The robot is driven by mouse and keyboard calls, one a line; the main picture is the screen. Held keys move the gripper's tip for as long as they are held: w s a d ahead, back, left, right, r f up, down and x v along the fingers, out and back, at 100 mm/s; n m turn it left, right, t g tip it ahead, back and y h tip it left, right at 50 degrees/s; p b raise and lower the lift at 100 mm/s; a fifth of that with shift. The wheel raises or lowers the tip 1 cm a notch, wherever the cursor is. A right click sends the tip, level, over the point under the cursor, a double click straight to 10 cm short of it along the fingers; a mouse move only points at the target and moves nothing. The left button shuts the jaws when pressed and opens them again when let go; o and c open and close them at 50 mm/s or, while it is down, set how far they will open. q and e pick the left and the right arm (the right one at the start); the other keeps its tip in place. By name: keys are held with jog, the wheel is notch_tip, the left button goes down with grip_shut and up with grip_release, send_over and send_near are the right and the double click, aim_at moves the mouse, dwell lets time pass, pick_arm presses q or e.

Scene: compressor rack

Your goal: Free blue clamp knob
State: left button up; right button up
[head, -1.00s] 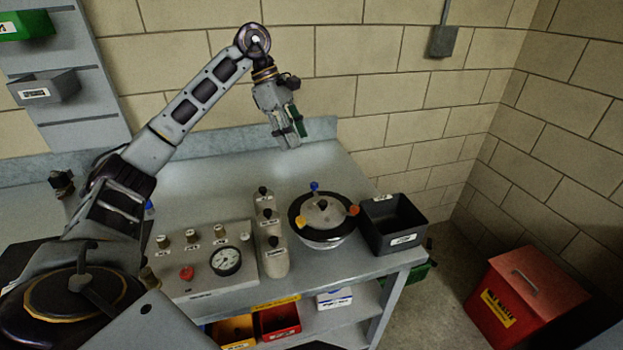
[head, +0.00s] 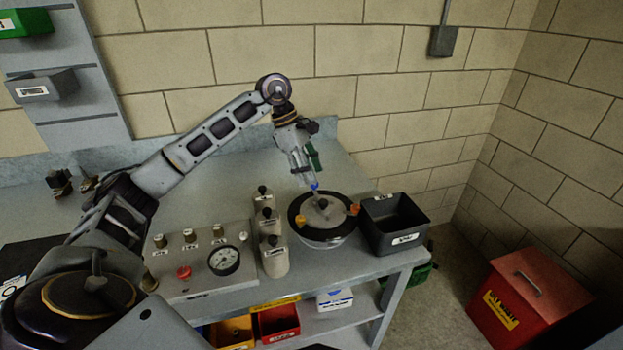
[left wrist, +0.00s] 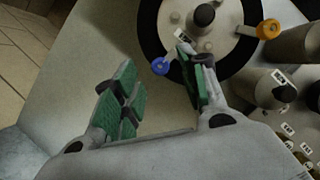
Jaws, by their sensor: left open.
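The blue clamp knob (head: 315,186) sits at the back rim of a round lidded pot (head: 324,239) on the bench. It also shows in the left wrist view (left wrist: 160,66), close beside the fingertip on the right of that picture. My left gripper (head: 312,176) is just above and behind the knob, pointing down. In the left wrist view its green-padded fingers (left wrist: 160,80) are spread wide with nothing between them. An orange knob (head: 353,210) and a yellow-orange one (head: 300,221) sit elsewhere on the lid. My right gripper is not in view.
A black open bin (head: 375,238) stands right of the pot. Several pale bottles (head: 274,258) stand close on its left, beside a gauge panel (head: 205,277). The bench behind the pot is clear up to the wall. A red waste box (head: 520,305) stands on the floor.

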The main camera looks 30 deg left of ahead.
aim_at(315, 189)
pick_arm(q)
jog(key=shift+d+f, duration=0.25)
jog(key=shift+f, duration=0.3)
jog(key=shift+w+d+f, duration=0.1)
jog(key=shift+d+f, duration=0.05)
jog(key=shift+f, duration=0.4)
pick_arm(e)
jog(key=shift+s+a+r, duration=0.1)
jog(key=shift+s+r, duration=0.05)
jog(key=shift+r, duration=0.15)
pick_arm(q)
jog(key=shift+c, duration=0.6)
grip_shut()
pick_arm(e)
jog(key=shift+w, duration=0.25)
